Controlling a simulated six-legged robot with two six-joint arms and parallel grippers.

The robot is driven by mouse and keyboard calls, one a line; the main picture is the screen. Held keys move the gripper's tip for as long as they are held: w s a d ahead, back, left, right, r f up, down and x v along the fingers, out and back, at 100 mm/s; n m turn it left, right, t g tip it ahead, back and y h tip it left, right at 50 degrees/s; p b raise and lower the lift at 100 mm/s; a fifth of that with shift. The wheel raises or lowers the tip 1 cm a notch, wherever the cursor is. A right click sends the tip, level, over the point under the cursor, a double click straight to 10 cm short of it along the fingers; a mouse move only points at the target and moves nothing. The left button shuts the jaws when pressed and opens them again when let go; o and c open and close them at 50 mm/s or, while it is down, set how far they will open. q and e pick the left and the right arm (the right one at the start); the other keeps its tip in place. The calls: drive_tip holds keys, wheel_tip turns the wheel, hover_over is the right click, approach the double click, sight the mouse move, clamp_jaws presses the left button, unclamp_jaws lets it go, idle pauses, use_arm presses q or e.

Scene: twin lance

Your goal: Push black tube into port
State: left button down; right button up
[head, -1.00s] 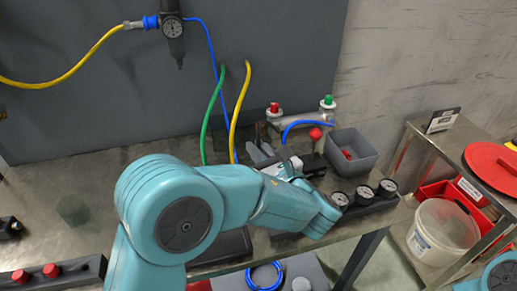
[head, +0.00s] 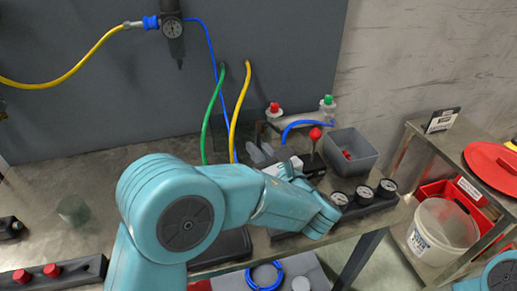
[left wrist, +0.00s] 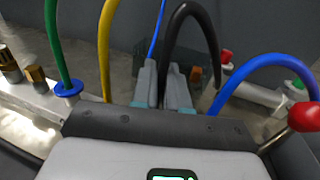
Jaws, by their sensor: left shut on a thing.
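In the left wrist view the black tube (left wrist: 187,14) rises from between the fingers, arches over and comes down on the right. My left gripper (left wrist: 164,75) is shut on the black tube near its left end. In the head view my left gripper (head: 262,153) is over the bench near the back panel, with the tube only a thin dark line beside it. The port under the fingers is hidden by the gripper body. A green tube (left wrist: 53,35) enters a blue collar (left wrist: 68,88) on a pale metal block (left wrist: 25,100). My right gripper is out of view.
Yellow (left wrist: 106,40) and blue (left wrist: 263,62) tubes run close to the gripper. A red-ball lever (head: 315,133), a grey bin (head: 352,148) and several gauges (head: 364,194) stand to its right. The bench's left part (head: 50,195) has free room.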

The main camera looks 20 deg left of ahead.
use_arm(q)
drive_tip(key=shift+f+b, duration=1)
drive_tip(key=shift+f, duration=0.45)
drive_tip(key=shift+r, duration=0.15)
drive_tip(key=shift+r+p, duration=0.75)
drive_tip(key=shift+r, duration=0.05)
idle(1.1)
drive_tip(key=shift+f+b, duration=0.5)
drive_tip(key=shift+f, duration=0.5)
drive_tip(key=c, duration=1.1)
unclamp_jaws()
